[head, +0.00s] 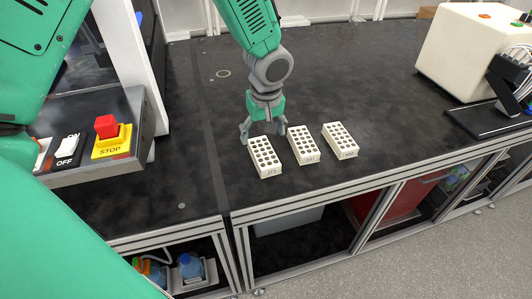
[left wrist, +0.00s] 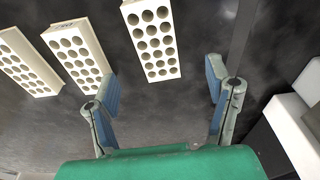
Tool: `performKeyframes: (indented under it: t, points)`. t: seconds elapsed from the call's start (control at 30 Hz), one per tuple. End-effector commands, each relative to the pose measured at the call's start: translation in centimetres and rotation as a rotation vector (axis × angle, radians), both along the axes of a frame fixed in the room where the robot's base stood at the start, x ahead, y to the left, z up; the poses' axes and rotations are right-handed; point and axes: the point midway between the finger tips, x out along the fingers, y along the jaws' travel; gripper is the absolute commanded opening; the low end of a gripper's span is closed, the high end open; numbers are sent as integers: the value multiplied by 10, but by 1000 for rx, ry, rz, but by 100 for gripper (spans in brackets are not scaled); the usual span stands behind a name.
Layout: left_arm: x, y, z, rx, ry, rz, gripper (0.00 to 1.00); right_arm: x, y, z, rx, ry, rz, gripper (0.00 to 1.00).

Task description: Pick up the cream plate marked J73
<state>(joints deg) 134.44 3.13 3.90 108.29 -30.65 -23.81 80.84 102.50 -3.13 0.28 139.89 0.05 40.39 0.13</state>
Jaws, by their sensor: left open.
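Three cream plates with rows of round holes lie in a row on the dark bench. The left plate (head: 265,158) carries a front label that seems to read J73. It appears to be the nearest plate in the left wrist view (left wrist: 151,40). My left gripper (head: 262,130) is open and empty, with its fingers pointing down at the far end of this plate. In the left wrist view the open fingers (left wrist: 163,85) have bare bench between them, and the plate lies just beyond. My right gripper is not in view.
The middle plate (head: 304,150) and right plate (head: 341,141) stand close by on the right. A control box with a red stop button (head: 107,127) is at the left. A cream machine (head: 466,50) stands at the right. The bench behind the plates is clear.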

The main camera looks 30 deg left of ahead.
Motion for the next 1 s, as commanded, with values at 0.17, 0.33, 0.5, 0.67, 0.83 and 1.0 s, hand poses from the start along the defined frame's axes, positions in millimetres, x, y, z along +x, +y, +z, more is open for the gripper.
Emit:
performKeyframes:
  t: [0.17, 0.33, 0.5, 0.67, 0.83, 1.0]
  points:
    - [4, 4, -32, -1, 3, 1, 72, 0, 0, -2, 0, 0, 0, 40]
    - [5, 5, -42, -2, 1, 1, 72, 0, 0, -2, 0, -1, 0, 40]
    - [9, 6, -64, -1, 5, 1, 72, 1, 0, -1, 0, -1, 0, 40]
    - [12, 8, -86, 0, 3, 0, 72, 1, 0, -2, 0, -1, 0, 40]
    - [14, 9, -92, -1, -1, 0, 72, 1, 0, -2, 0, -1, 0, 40]
    - [13, 9, -92, -1, -1, 0, 69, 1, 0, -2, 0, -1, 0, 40]
